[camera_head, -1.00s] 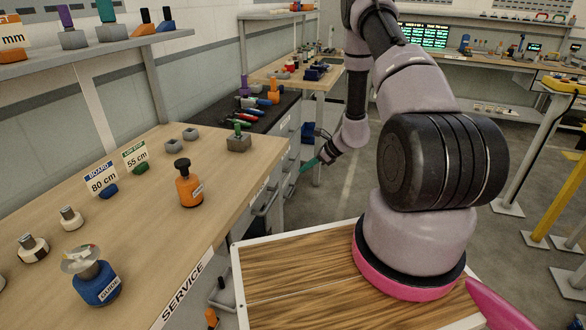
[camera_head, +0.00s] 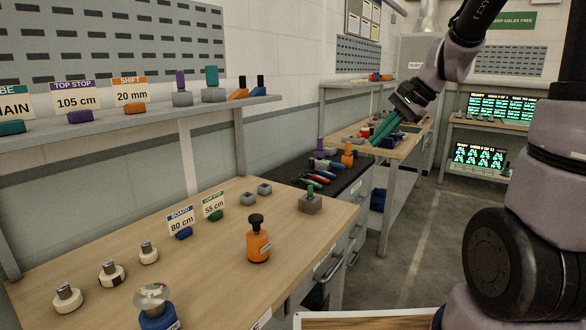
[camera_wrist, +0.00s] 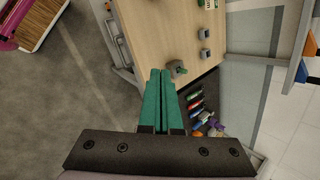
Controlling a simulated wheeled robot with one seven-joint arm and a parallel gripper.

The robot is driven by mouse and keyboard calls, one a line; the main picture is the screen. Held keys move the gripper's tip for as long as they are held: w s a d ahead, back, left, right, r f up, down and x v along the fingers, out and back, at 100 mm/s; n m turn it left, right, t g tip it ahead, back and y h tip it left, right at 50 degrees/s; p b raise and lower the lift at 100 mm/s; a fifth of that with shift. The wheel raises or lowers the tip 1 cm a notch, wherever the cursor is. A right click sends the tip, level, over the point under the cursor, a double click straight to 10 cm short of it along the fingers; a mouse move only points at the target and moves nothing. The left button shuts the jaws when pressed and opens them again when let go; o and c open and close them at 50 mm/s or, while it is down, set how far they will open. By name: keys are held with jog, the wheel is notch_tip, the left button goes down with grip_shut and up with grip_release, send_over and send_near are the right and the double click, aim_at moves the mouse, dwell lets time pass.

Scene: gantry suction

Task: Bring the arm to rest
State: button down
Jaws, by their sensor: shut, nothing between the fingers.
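My gripper (camera_head: 384,132) has green fingers and hangs raised at the upper right in the head view, in front of the far part of the benches. In the wrist view its two green fingers (camera_wrist: 160,98) lie side by side, closed with nothing between them. They point down over the edge of the wooden bench, near a grey block with a green knob (camera_wrist: 177,68). My arm is raised and bent at the elbow on the right of the head view.
The wooden bench (camera_head: 200,225) holds an orange bottle (camera_head: 258,240), a blue guide piece (camera_head: 157,308) and several small fittings. A dark mat (camera_head: 345,172) carries coloured tools. A shelf (camera_head: 130,118) runs above the bench. The floor (camera_head: 430,225) to the right of the benches is open.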

jog(key=s+d+r+n+t+h, duration=0.1)
jog(key=s+r+n+h, duration=0.1)
jog(key=s, duration=0.6)
jog(key=s+d+r+n+t+h, duration=0.2)
jog(key=s+r+n, duration=0.2)
jog(key=s+r, duration=0.3)
jog(key=shift+s+d, duration=0.2)
jog(key=shift+s, duration=0.5)
jog(key=shift+r, duration=0.1)
